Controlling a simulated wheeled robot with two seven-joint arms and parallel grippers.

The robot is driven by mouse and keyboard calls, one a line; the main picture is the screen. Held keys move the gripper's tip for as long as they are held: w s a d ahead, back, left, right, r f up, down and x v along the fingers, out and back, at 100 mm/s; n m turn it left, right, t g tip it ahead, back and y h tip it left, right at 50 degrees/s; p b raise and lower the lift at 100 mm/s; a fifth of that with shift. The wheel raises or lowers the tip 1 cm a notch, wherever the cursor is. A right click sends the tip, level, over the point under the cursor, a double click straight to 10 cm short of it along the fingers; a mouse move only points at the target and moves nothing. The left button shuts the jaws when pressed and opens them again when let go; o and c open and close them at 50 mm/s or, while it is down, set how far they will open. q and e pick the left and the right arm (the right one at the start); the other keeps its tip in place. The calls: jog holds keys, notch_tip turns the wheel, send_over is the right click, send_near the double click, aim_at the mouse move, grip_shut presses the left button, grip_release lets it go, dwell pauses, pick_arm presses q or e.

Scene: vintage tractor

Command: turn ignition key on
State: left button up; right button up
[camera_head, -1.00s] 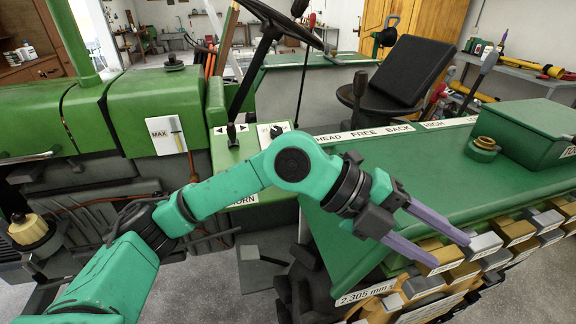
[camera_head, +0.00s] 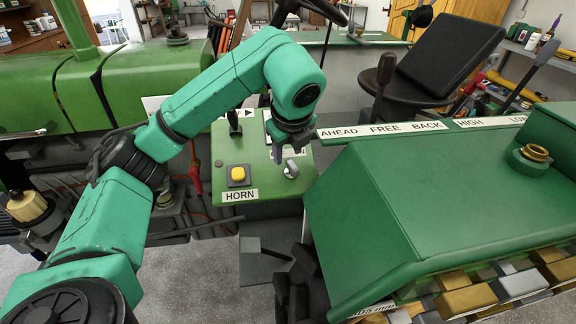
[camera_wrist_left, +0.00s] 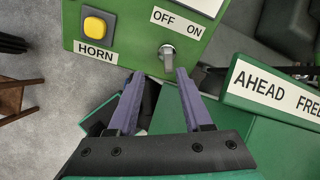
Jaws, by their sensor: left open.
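Contact with the key is not visible. My right gripper is not in view.
The yellow HORN button (camera_head: 238,174) is left of the key. A small black lever (camera_head: 234,124) stands behind it. The green fender (camera_head: 400,200) with the AHEAD FREE BACK label (camera_head: 381,130) lies close on the right. The steering wheel (camera_head: 322,10) is behind my arm.

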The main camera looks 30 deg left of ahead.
aim_at(290, 162)
pick_arm(q)
jog(key=x, duration=0.2)
jog(key=w+p+x, duration=0.1)
jog(key=x, duration=0.2)
jog(key=shift+r, duration=0.1)
jog(key=f, duration=0.1)
jog(key=w+f, duration=0.1)
jog(key=w, duration=0.1)
jog(key=shift+a+f+p, duration=0.25)
jog(key=shift+f+p, duration=0.1)
jog(key=shift+f, duration=0.15)
jog(key=shift+s, duration=0.35)
jog(key=c, duration=0.3)
grip_shut()
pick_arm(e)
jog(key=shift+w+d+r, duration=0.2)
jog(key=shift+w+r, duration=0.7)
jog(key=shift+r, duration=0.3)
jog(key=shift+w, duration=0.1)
